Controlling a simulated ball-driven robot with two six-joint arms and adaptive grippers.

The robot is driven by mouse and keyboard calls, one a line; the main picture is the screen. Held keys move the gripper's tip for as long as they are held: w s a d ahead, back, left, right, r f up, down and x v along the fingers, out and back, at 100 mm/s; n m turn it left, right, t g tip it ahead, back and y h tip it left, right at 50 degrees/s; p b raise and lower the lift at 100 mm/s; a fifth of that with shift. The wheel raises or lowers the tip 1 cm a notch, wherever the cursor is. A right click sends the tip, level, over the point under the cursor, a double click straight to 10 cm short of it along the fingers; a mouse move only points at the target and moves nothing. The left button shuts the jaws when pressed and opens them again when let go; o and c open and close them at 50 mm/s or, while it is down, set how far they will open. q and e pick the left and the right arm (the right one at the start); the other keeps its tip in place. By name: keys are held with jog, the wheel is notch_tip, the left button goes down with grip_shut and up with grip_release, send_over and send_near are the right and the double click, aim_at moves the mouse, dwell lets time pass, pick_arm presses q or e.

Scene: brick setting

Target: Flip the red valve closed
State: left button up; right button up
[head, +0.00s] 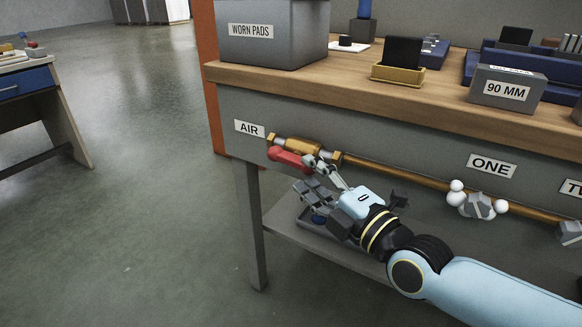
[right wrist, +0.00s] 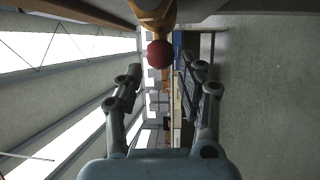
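The red valve handle (head: 288,157) sits on a brass valve body (head: 300,146) on the copper pipe under the bench top, beside the AIR label. The handle points left and slightly up, roughly along the pipe. My right gripper (head: 308,177) is just below and to the right of the handle, with its fingers spread. In the right wrist view the rounded red handle end (right wrist: 160,54) shows beyond the open fingers (right wrist: 162,82), about midway between them. Nothing is held. Whether a finger touches the handle is unclear. My left gripper is not in view.
The wooden bench top (head: 370,98) overhangs the pipe (head: 400,174). A lower shelf (head: 330,246) and a bench leg (head: 252,225) lie below and left of my right gripper. White-knobbed fittings (head: 478,205) sit on the pipe under ONE. Open floor lies left.

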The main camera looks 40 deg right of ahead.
aim_at(301, 168)
jog(key=w+b, duration=0.1)
jog(key=w, duration=0.5)
jog(key=shift+r, duration=0.2)
